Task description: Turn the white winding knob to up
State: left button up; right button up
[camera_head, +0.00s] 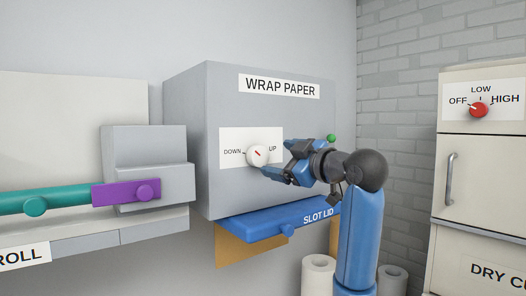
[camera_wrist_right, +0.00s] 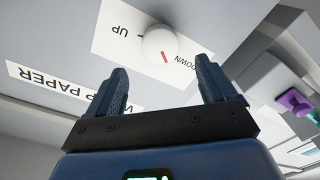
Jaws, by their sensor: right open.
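The white winding knob (camera_head: 257,155) is on a white label plate on the front of the grey WRAP PAPER box (camera_head: 225,95). DOWN is printed to its left and UP to its right. Its red mark points up and to the DOWN side. The knob also shows in the right wrist view (camera_wrist_right: 157,42), where the labels are upside down. My right gripper (camera_head: 276,158) is open and empty, just right of the knob. In the right wrist view its fingers (camera_wrist_right: 164,73) are spread, with the knob ahead between their tips. My left gripper is not in view.
A blue SLOT LID (camera_head: 265,222) sticks out below the box. A teal bar (camera_head: 50,199) with a purple end (camera_head: 118,194) is at left. A cabinet (camera_head: 480,165) with a red knob (camera_head: 479,110) stands at right. Paper rolls (camera_head: 318,270) stand below.

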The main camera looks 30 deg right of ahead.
aim_at(261, 156)
jog(key=w, duration=0.2)
jog(key=w+p, duration=0.1)
jog(key=w, duration=0.1)
jog(key=w+p, duration=0.1)
jog(key=w, duration=0.1)
jog(key=shift+w+a, duration=0.15)
jog(key=shift+a, duration=0.2)
jog(key=shift+w+p, duration=0.45)
jog(key=shift+p, duration=0.1)
jog(key=shift+w+f, duration=0.1)
jog(key=shift+w, duration=0.1)
jog(key=shift+c, duration=0.3)
jog(key=c, duration=1)
